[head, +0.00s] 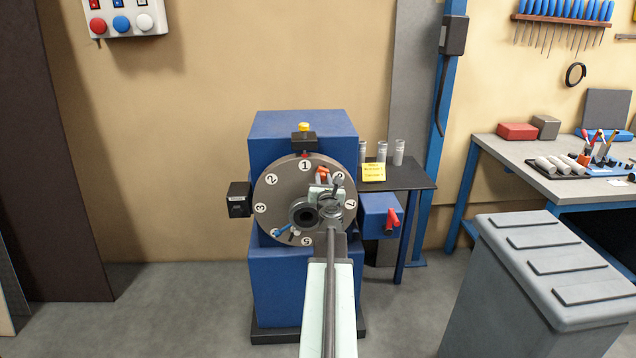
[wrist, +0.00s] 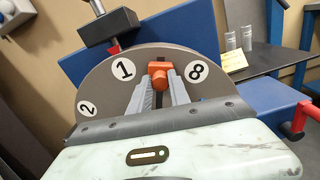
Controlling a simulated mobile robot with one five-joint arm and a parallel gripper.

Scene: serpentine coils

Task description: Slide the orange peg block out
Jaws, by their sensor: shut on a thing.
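The orange peg block (wrist: 160,72) sits at the rim of the grey numbered disc (wrist: 197,56), between the labels 1 and 8 in the wrist view. It also shows small in the head view (head: 322,174), just right of label 1. My gripper (wrist: 161,88) has its two grey fingers on either side of the block's lower part, shut on it. A dark slot shows below the block between the fingers. The disc's lower part is hidden by my gripper in the wrist view.
The disc is mounted on a blue machine (head: 303,127). A black clamp (wrist: 108,27) with a red tip stands at the disc's top. A red-handled blue box (head: 376,214) is at the right. A small dark table (head: 405,176) holds clear tubes. A grey bin (head: 540,270) stands front right.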

